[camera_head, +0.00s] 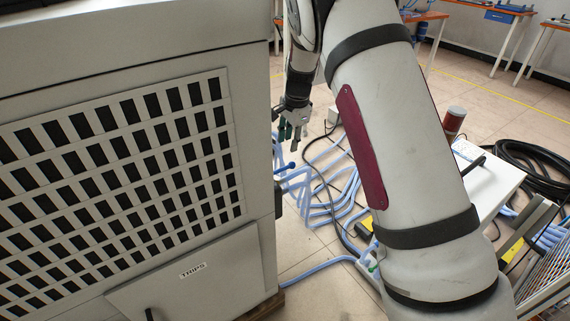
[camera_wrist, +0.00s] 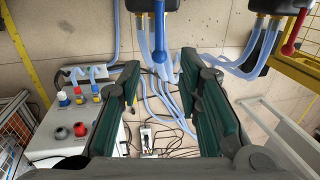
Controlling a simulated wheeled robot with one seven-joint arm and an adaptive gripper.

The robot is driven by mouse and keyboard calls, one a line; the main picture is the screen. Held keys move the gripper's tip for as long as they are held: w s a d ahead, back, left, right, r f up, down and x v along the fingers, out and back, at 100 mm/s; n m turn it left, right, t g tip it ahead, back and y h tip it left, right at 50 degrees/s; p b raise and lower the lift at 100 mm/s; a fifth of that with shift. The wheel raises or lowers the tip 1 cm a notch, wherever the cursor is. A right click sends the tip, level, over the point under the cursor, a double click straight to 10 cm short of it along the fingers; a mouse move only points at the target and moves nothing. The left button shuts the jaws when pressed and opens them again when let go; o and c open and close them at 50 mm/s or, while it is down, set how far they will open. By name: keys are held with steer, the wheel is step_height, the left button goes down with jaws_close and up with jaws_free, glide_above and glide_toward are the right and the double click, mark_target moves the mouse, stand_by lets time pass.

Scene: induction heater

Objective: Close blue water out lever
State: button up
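The blue lever (camera_wrist: 159,32) hangs down from a dark fitting at the top middle of the wrist view, with pale blue hoses beside it. In the head view a small blue lever end (camera_head: 291,165) sticks out from the right side of the grey cabinet. My gripper (camera_wrist: 162,78) is open and empty, its two green-padded fingers spread apart. The blue lever appears above the gap between them, and no contact shows. In the head view my gripper (camera_head: 291,131) points down beside the cabinet's right edge, above the lever end.
A red lever (camera_wrist: 294,32) sits on another dark hose fitting at the upper right. The grey cabinet (camera_head: 255,290) fills the left of the head view. Pale blue hoses (camera_head: 325,210) and dark cables cover the floor. A white box (camera_wrist: 50,145) with coloured knobs stands left.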

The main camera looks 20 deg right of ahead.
mark_target(286, 167)
steer(key=f, duration=0.3)
steer(key=w+f+b, duration=0.1)
steer(key=f, duration=0.3)
steer(key=w+f+b, duration=0.1)
steer(key=f, duration=0.2)
steer(key=shift+a+f, duration=0.35)
steer(key=shift+f, duration=0.05)
